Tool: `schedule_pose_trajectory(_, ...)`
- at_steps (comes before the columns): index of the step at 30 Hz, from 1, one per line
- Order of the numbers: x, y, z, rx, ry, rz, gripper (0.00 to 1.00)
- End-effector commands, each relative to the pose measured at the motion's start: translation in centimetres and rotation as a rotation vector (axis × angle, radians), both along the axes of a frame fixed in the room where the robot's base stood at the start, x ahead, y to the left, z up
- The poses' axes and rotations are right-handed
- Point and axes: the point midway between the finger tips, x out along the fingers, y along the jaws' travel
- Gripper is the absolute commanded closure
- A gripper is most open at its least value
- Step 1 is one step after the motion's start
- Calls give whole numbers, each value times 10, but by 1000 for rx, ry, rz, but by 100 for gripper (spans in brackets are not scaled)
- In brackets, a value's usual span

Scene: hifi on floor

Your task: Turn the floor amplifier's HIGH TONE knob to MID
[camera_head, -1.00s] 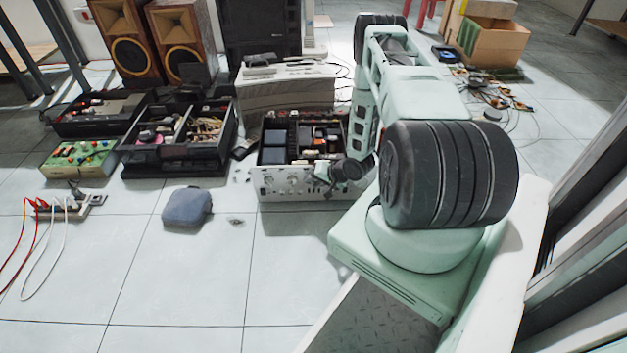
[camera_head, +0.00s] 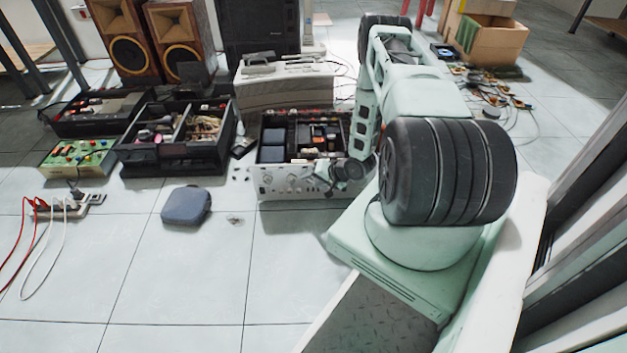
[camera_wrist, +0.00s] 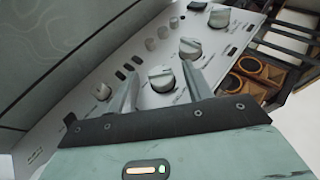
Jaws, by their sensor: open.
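The floor amplifier (camera_head: 285,187) stands on the tiles with its silver front panel towards me and its top open on dark parts inside. In the wrist view its panel (camera_wrist: 225,62) runs aslant and carries several knobs. A silver knob with a dark base (camera_wrist: 162,78) sits just beyond and between my fingertips. My gripper (camera_wrist: 158,82) is open, one finger on each side of this knob; I cannot tell whether they touch it. Another knob (camera_wrist: 190,48) lies farther right. Knob labels are too small to read. In the head view my gripper (camera_head: 335,178) is at the panel's right part, largely hidden.
A blue-grey pouch (camera_head: 186,205) lies on the floor in front and left. Black trays of parts (camera_head: 180,158) and a green button box (camera_head: 78,157) stand left. A beige case (camera_head: 285,92) is behind the amplifier. The floor in front is mostly clear.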

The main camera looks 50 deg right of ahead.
Motion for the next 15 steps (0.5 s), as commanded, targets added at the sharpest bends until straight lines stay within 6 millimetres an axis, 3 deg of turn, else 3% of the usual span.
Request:
schedule_pose_trajectory(5,-15,-3,19,0,1,-3,50)
schedule_pose_trajectory(15,-73,-13,73,0,2,-4,50)
